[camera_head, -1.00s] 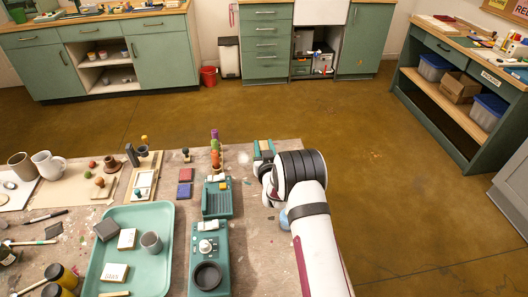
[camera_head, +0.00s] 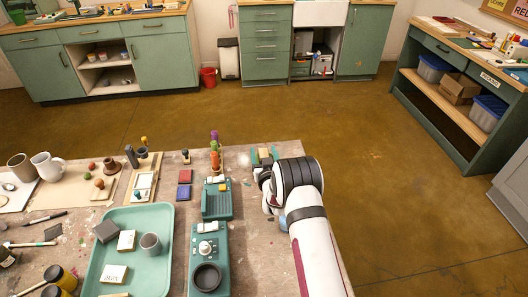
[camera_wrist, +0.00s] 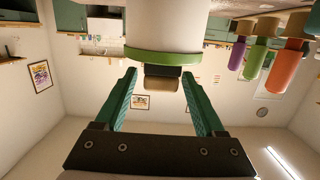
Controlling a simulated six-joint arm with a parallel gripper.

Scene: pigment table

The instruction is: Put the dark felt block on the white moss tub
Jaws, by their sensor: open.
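In the wrist view, which is upside down, the white moss tub (camera_wrist: 165,32) is a white cylinder with a green rim. The dark felt block (camera_wrist: 162,79) has a dark layer and a tan back. It appears to rest on the tub's green end, tan back away from the tub. My gripper (camera_wrist: 160,72) is open, with its teal fingers on either side of the block and a gap at each side. In the head view the gripper (camera_head: 264,155) is at the table's far right edge, with the block's tan back (camera_head: 265,153) between the fingers. My arm seems to hide the tub there.
Left of my gripper stand several coloured upright pegs (camera_head: 214,150), also in the wrist view (camera_wrist: 258,56). A teal device (camera_head: 217,205), red and blue pads (camera_head: 184,183) and a teal tray (camera_head: 165,270) are farther left. Open floor lies beyond the table.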

